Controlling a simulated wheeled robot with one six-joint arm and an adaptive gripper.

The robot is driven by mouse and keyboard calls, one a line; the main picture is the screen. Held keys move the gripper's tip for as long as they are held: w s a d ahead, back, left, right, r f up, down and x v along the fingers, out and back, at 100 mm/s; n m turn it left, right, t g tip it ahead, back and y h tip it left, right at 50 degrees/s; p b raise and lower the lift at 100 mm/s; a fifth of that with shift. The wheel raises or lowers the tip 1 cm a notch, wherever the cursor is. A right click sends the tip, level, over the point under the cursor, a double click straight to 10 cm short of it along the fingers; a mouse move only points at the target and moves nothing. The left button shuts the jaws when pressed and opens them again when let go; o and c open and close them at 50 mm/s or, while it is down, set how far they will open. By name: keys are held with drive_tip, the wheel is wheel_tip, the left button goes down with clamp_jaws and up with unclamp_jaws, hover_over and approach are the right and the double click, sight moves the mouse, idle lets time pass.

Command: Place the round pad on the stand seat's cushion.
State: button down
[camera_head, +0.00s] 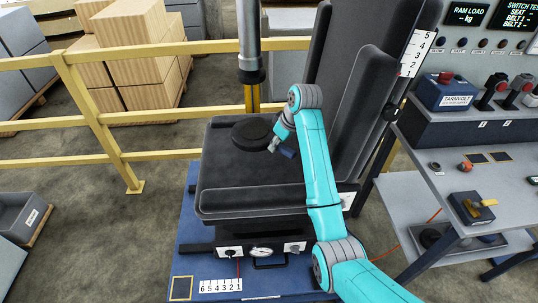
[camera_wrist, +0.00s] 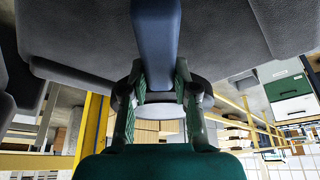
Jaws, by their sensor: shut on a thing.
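The round pad (camera_head: 252,134) is a dark disc over the back left part of the black seat cushion (camera_head: 245,180) in the head view. I cannot tell whether it touches the cushion. My gripper (camera_head: 273,146) is at its right edge, shut on it, with the teal arm reaching in from the lower right. A pale disc shows below the rim. The fingers hide part of the pad.
A grey and black ram column (camera_head: 251,55) hangs above the pad. The tall seat back (camera_head: 350,100) rises to the right. A yellow rail (camera_head: 130,119) runs behind, left. A console with buttons (camera_head: 448,92) stands at the right. The front of the cushion is clear.

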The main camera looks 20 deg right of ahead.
sight(285, 148)
wheel_tip(285, 148, down, 8)
drive_tip(key=shift+r, duration=0.1)
drive_tip(key=c, duration=0.9)
unclamp_jaws()
drive_tip(key=v, duration=0.7)
drive_tip(key=shift+s+r, duration=0.15)
drive_tip(key=shift+r, duration=0.05)
